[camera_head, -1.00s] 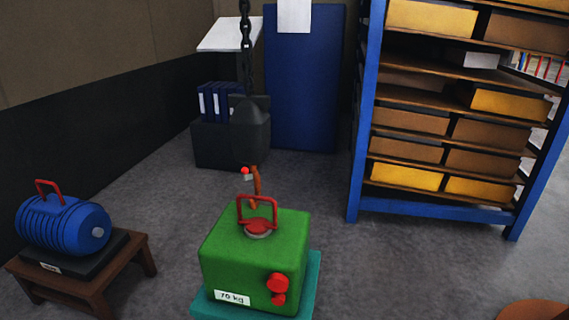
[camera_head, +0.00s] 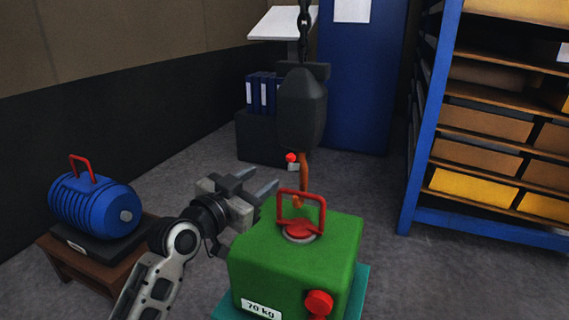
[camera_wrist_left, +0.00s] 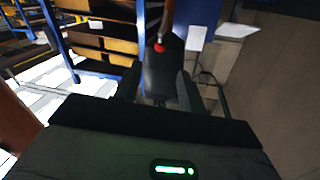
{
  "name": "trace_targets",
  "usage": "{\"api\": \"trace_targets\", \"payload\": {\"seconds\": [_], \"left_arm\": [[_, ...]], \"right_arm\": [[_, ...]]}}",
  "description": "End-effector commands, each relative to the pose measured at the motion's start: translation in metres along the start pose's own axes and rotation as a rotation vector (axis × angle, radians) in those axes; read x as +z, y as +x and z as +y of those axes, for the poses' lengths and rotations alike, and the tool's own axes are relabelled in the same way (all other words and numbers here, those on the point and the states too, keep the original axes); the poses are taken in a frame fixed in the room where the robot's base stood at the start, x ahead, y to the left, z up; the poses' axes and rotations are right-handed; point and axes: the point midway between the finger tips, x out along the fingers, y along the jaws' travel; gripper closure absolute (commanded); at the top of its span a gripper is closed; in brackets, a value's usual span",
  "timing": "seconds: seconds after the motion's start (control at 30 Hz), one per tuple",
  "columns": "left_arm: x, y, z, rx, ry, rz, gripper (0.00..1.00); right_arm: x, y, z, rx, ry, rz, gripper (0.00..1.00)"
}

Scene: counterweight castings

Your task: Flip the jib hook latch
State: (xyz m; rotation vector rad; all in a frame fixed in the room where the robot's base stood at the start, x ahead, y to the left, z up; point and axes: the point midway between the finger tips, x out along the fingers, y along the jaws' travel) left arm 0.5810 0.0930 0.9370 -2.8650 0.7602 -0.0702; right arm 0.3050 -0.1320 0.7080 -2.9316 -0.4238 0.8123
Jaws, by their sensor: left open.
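The jib hook (camera_head: 302,178) is a slim orange hook under a black hook block (camera_head: 303,108) on a chain. Its latch (camera_head: 291,160) shows a red knob and a pale part at the hook's left side. In the left wrist view the red latch knob (camera_wrist_left: 159,47) is above the middle, with the dark block below it. My left gripper (camera_head: 275,189) is open and empty, its fingers pointing at the hook from the lower left, apart from the latch. The hook tip is just behind the red handle (camera_head: 301,207) of the green casting; whether they touch is unclear. My right gripper is out of view.
The green casting (camera_head: 290,262), with a red knob in front, sits on a teal base (camera_head: 361,285). A blue ribbed casting (camera_head: 92,208) rests on a brown stand (camera_head: 60,258) at left. A blue-framed shelf (camera_head: 418,165) stands at right. Grey floor lies between.

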Motion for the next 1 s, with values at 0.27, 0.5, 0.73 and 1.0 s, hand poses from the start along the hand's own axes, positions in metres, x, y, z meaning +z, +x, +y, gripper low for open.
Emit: {"api": "trace_targets", "payload": {"seconds": [0.27,0.5,0.73,1.0], "left_arm": [[0.0,0.061,0.0,0.0,-0.002,0.001,0.59],[0.001,0.089,0.0,-0.001,0.0,0.0,0.59],[0.001,0.096,0.0,0.0,0.0,-0.001,0.59],[0.001,0.095,0.0,-0.001,0.0,-0.001,0.9]], "right_arm": [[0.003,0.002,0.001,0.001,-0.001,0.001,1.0],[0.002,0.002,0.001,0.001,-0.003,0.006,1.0],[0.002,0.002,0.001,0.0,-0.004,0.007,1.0],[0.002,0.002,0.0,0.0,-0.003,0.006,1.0]]}}
